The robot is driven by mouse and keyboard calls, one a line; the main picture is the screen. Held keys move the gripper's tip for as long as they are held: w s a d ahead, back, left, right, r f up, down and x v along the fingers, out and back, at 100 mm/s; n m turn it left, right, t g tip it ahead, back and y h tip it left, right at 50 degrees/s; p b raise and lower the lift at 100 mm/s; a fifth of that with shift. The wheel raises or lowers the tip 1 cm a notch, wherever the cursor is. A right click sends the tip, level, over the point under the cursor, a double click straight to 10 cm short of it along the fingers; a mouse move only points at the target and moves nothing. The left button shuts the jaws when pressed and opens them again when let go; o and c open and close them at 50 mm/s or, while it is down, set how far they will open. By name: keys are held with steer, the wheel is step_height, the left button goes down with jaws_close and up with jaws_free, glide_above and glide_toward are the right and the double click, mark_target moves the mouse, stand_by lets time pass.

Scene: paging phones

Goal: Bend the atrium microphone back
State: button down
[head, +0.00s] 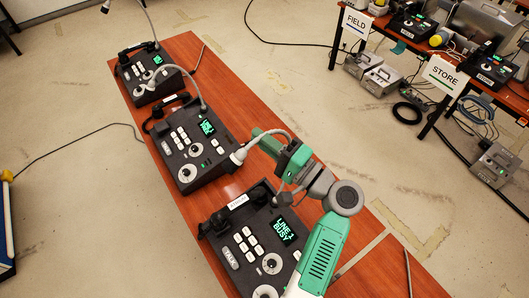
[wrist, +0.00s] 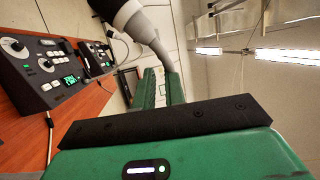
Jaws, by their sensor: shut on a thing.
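The nearest paging phone (head: 258,243) sits on the wooden table; its small white label (head: 238,202) is too blurred to read surely. My gripper (head: 278,150) is shut on the gooseneck, above the phone's far right corner. In the wrist view the thick grey neck (wrist: 157,45) runs down between the green fingers (wrist: 170,105), with a dark and white head at the top. The neck's base is mostly hidden by my arm.
The middle phone (head: 190,145) and the far phone (head: 143,73), each with its own gooseneck, stand in line on the table (head: 180,48). Equipment tables with FIELD (head: 356,22) and STORE (head: 444,75) signs stand at upper right. Floor between is mostly clear.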

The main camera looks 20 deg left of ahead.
steer(key=shift+w+d+r, duration=0.1)
steer(key=shift+w+d, duration=0.1)
steer(key=c, duration=1.5)
jaws_free()
steer(key=b+v, duration=0.1)
steer(key=v, duration=0.6)
steer(key=shift+d, duration=0.4)
